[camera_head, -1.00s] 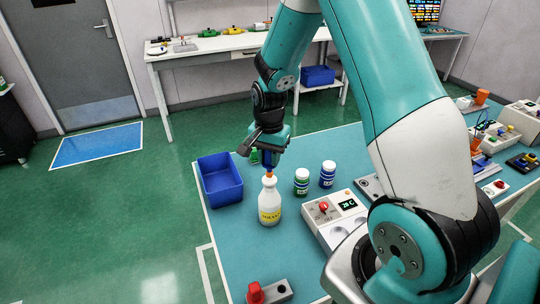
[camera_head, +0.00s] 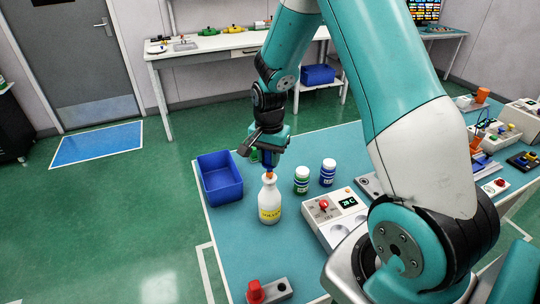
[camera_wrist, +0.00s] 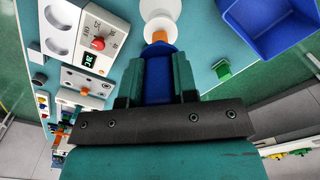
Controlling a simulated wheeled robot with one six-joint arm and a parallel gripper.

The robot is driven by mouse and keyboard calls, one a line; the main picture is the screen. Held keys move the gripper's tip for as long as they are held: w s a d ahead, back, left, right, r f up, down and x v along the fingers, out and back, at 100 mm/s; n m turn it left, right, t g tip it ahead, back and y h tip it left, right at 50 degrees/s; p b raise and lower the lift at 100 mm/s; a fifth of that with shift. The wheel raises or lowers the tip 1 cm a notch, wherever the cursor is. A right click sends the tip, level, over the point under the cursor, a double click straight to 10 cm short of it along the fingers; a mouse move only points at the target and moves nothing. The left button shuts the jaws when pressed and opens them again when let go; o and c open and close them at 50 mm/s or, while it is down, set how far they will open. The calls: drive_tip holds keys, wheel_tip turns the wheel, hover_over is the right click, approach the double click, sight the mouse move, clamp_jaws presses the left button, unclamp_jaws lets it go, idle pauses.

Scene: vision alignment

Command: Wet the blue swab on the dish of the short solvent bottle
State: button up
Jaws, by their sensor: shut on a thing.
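A white solvent bottle (camera_head: 270,206) with a yellow label stands upright on the teal bench. My gripper (camera_head: 268,159) is shut on the blue swab (camera_wrist: 160,76) just above the bottle, pointing down. The swab's orange tip (camera_wrist: 159,37) is over the near edge of the dish in the wrist view. In the head view, the tip is at the bottle's top. I cannot tell whether it touches the dish. The jaws hide part of the swab.
A blue bin (camera_head: 220,181) stands left of the bottle. A green-labelled jar (camera_head: 302,181) and a blue-labelled jar (camera_head: 327,174) stand to its right, behind a white device (camera_head: 327,208) with a red knob. A small green block (camera_wrist: 222,70) lies near the bin. The front-left bench is mostly clear.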

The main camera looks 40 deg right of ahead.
drive_tip(key=shift+f+b, duration=0.35)
drive_tip(key=shift+f, duration=0.35)
idle(1.7)
drive_tip(key=shift+r, duration=0.1)
wheel_tip(320, 180, up, 7)
drive_tip(key=p, duration=0.5)
drive_tip(key=shift+p, duration=0.4)
idle(0.6)
